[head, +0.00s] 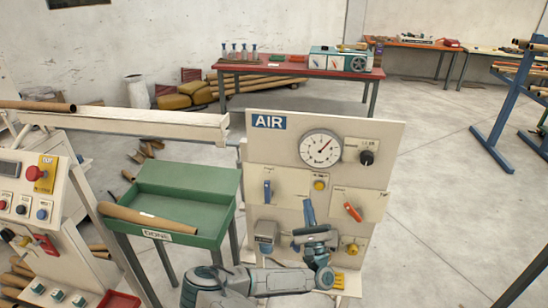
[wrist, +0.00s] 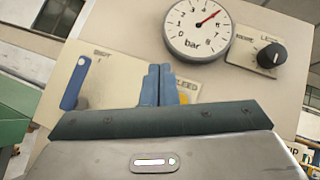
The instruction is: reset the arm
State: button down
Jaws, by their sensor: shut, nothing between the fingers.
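My gripper (head: 308,204) is in front of the cream AIR panel (head: 231,268) in the head view, with my arm reaching in from below. Its two blue fingers point up and lie together with nothing between them; they also show in the wrist view (wrist: 158,70). The fingers cover part of the panel's middle, including part of a label ending in "LEED". I cannot tell whether the fingertips touch the panel.
The panel carries a round bar gauge (head: 320,149), a black knob (head: 367,158), a blue lever (head: 267,191) and a red-orange lever (head: 352,212). A green tray table (head: 185,180) holding a brown tube stands left, beside a control console (head: 37,200). Open floor lies right.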

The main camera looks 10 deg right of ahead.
jog(key=s+d+r+m+g+h, duration=0.45)
jog(key=m+g+h, duration=0.45)
jog(key=m+h, duration=0.35)
jog(key=s+d+r+m+g+h, duration=0.3)
jog(key=s+d+m+g+h, duration=0.25)
jog(key=m+g+h, duration=0.55)
jog(key=s+d+m+g+y, duration=0.2)
jog(key=s+m+g+y, duration=0.5)
jog(key=s+m+g, duration=0.6)
jog(key=s+a+m+t+y, duration=0.2)
jog(key=s+a+m+y, duration=0.2)
jog(key=a+y, duration=0.5)
jog(key=s+a+r+m+t+y, duration=0.1)
jog(key=s+a+r+t+y, duration=0.1)
jog(key=a+r+t+y, duration=0.6)
jog(key=a+r, duration=0.1)
jog(key=a, duration=0.3)
jog(key=shift+a, duration=0.3)
jog(key=shift+m, duration=0.25)
